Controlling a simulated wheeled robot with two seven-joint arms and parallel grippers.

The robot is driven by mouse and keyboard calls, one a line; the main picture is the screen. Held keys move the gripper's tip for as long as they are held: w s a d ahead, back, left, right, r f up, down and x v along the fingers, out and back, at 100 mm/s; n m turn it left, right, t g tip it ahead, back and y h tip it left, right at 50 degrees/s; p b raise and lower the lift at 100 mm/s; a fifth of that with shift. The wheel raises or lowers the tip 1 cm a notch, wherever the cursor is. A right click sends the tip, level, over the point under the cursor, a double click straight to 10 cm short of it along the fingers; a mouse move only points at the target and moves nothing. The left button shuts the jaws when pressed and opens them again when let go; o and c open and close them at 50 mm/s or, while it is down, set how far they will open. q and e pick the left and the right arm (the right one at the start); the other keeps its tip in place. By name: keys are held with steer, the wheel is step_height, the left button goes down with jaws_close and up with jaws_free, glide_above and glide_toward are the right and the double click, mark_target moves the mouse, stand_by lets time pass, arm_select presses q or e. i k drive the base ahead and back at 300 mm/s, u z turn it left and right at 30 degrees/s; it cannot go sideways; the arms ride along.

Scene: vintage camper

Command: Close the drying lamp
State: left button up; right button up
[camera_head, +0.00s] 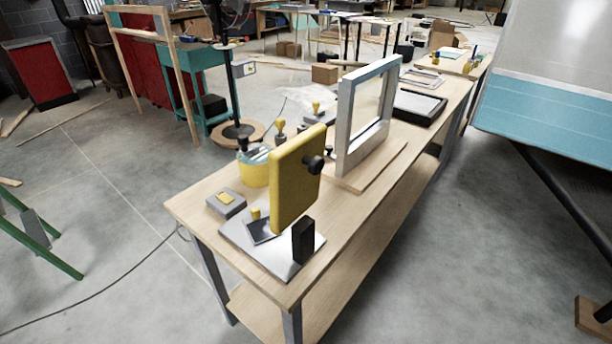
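What appears to be the drying lamp stands at the near end of the wooden workbench. Its yellow panel (291,185) is raised, close to upright, above a pale metal base plate (285,262). A black knob (314,165) sticks out from the panel's right side. A black upright block (303,241) stands on the right of the plate. A dark flat pad (260,231) with a small yellow knob lies on the plate, partly hidden behind the panel. Neither of my grippers shows in the head view.
The workbench (190,205) runs away to the upper right. A grey upright frame (346,125), a yellow bucket (252,172) and a small grey box (226,203) stand near the panel. A teal-and-white body (530,110) is at right. Floor left of the bench is mostly clear, with a cable.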

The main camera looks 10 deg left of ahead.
mark_target(296, 166)
steer(key=k, duration=1.3)
steer(key=u, duration=0.75)
steer(key=i, duration=1.2)
steer(key=u, duration=0.05)
